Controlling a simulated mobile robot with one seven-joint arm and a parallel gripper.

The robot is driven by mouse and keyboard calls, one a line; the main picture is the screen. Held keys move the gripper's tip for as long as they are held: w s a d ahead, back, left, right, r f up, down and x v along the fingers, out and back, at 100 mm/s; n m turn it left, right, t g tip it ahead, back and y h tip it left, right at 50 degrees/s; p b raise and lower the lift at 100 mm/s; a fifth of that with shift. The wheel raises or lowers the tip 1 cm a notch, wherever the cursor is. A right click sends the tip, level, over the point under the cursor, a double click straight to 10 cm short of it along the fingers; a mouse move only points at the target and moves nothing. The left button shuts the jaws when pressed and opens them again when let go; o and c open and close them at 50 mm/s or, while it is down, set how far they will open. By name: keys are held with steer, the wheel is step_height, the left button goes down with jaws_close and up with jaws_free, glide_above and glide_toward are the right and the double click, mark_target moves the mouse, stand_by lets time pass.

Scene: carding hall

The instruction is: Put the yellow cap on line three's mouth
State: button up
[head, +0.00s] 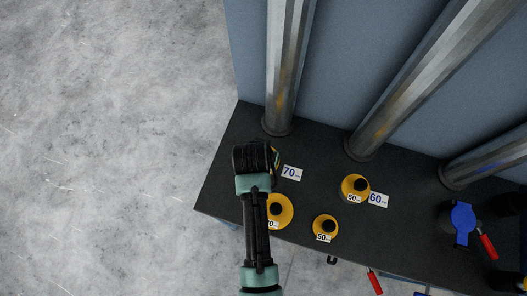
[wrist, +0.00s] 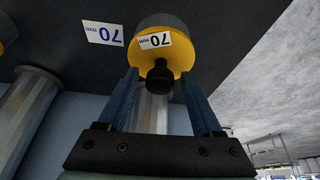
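In the wrist view a yellow-topped cap (wrist: 173,58) with a grey body, a black knob and a tag reading 70 stands just beyond my gripper (wrist: 160,78). The fingers are apart on either side of the knob, with gaps visible. In the head view my gripper (head: 257,160) is over the left part of the dark bench, and a sliver of yellow shows beside it. Other yellow caps there are one marked 60 (head: 355,184), one marked 50 (head: 325,226) and one partly behind my arm (head: 284,206). I cannot tell which mouth is line three's.
Metal pipes rise along the blue wall: left (head: 285,70), middle (head: 410,90) and right (head: 485,160). Printed labels reading 70 (head: 291,173) and 60 (head: 378,200) lie on the bench (head: 225,180). A blue fitting with a red handle (head: 462,220) is at right. Open concrete floor lies left.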

steer(key=shift+r+p, duration=0.45)
steer(key=shift+r, duration=0.3)
steer(key=v, duration=1.1)
steer(key=shift+s+r+b, duration=0.3)
steer(key=shift+b, duration=0.15)
steer(key=shift+a, duration=0.1)
